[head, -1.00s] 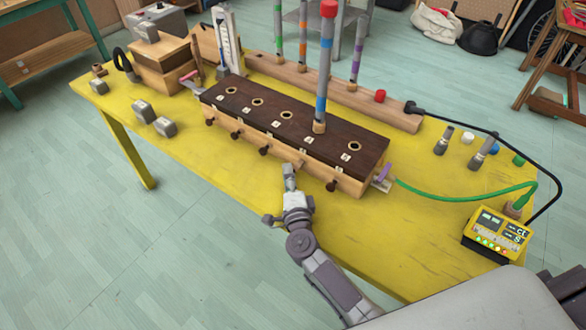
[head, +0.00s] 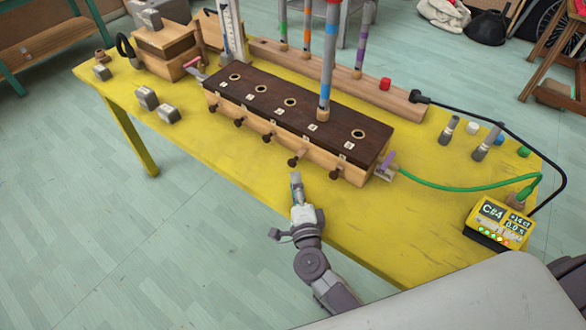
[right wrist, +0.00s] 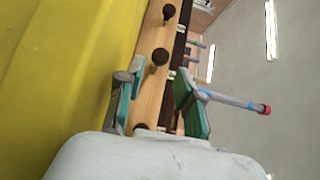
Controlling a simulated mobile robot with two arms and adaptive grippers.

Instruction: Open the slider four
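The long wooden box (head: 318,152) with a dark top has a row of dark slider knobs along its front. The fourth knob from the left (head: 293,162) stands out on a pale rod, a little farther from the front than its neighbours. My right gripper (head: 296,178) is just in front of that knob, apart from it. In the right wrist view my right gripper (right wrist: 155,95) has its teal-padded fingers spread, with nothing held between them. A dark knob (right wrist: 159,57) shows beyond the fingertips. My left gripper is not in view.
A grey-blue banded tube (head: 325,75) stands upright on the box at the fourth hole. A yellow meter (head: 495,222) reading C#4 is at the right, with green hose and black cable. Yellow table (head: 240,185) is clear before the box.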

